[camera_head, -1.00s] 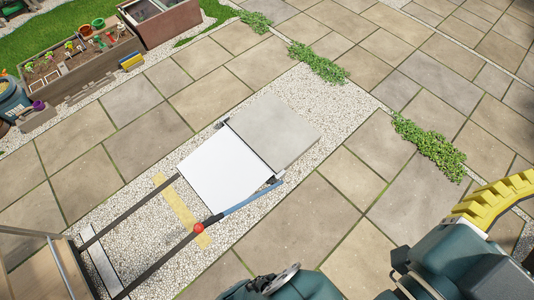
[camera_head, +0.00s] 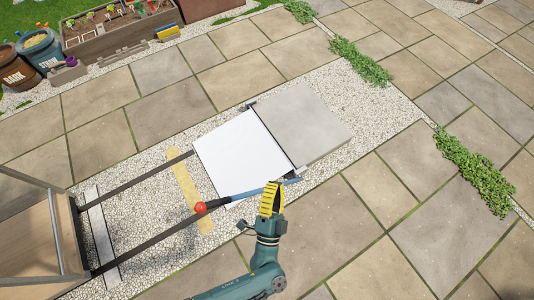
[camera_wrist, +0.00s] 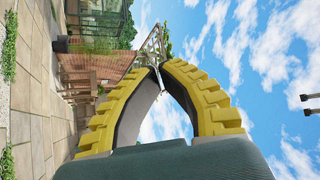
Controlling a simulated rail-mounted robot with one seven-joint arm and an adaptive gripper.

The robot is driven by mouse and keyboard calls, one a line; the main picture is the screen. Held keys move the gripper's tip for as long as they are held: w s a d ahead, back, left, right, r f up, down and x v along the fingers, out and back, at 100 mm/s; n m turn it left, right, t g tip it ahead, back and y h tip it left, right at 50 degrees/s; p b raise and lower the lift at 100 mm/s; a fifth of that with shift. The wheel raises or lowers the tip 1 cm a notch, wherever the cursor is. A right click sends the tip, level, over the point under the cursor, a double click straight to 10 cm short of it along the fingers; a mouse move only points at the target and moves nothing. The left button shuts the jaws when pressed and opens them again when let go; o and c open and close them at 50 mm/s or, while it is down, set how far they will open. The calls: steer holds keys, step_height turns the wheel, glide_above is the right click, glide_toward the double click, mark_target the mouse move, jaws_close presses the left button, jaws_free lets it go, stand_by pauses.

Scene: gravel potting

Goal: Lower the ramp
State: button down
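The ramp appears to be the white panel (camera_head: 238,152) against the grey slab (camera_head: 297,122). Its exact tilt is hard to tell from above. A blue lever (camera_head: 243,194) with a red ball knob (camera_head: 200,207) runs along the panel's near edge. My gripper (camera_head: 272,186), with yellow ridged fingers, is beside the lever's right part in the head view and overlaps it in the picture. I cannot tell whether they touch. In the wrist view the fingertips (camera_wrist: 160,72) meet with nothing visible between them. The wrist view shows no ramp or lever.
Two dark rails (camera_head: 137,180) run over gravel to a wooden cart or crate (camera_head: 40,245) at the left. A yellow strip (camera_head: 190,185) lies across the gravel. A planter box (camera_head: 110,38) and labelled barrels (camera_head: 40,52) stand at the upper left. Paving (camera_head: 370,240) on the right is clear.

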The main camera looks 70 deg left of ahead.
steer(key=a+m+b, duration=0.1)
steer(key=a+b, duration=0.2)
steer(key=a, duration=0.6)
steer(key=shift+f+t, duration=0.35)
steer(key=shift+t, duration=0.05)
steer(key=shift+s+f, duration=0.1)
steer(key=shift+s, duration=0.05)
